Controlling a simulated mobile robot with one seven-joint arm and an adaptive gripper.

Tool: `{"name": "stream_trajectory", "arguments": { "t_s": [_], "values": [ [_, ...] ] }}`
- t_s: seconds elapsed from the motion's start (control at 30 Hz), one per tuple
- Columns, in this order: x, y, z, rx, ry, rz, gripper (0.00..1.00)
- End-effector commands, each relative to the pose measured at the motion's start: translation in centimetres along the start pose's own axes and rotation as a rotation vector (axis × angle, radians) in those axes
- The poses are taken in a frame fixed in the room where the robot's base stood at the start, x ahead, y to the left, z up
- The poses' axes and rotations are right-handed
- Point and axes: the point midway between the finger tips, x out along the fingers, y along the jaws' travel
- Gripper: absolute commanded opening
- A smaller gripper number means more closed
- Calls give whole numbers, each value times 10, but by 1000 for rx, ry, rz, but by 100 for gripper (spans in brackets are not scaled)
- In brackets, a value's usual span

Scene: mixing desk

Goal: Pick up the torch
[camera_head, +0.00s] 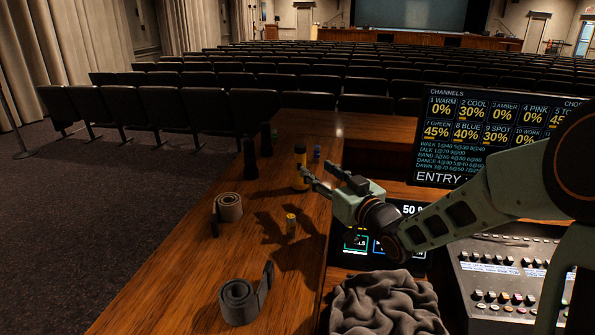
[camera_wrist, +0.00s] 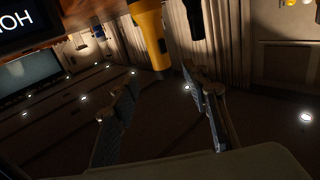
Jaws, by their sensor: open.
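The yellow and black torch (camera_head: 300,158) stands upright on the wooden desk in the head view. In the wrist view the yellow torch (camera_wrist: 147,25) enters from the top edge, with its dark end just beyond the fingertips. My gripper (camera_head: 315,169) is open, pointing left over the desk, its fingertips close to the torch. In the wrist view my gripper (camera_wrist: 160,77) has its fingers spread and nothing between them. I cannot tell whether a finger touches the torch.
Dark cylinders (camera_head: 250,158) stand left of the torch, and a small blue item (camera_head: 317,152) stands to its right. The console (camera_head: 515,275) and screen (camera_head: 500,135) are right.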

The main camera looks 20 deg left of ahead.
Motion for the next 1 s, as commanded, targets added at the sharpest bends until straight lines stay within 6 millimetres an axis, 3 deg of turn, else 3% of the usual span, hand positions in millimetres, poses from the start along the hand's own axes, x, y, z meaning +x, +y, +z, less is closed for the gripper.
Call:
{"name": "stream_trajectory", "arguments": {
  "t_s": [0.2,0.47,0.7,1.0],
  "values": [
    [35,-1,0,1,1,-2,42],
    [56,-1,0,-1,0,-1,42],
    [89,-1,1,0,-1,0,42],
    [102,0,1,-2,-2,1,42]
  ]
}}
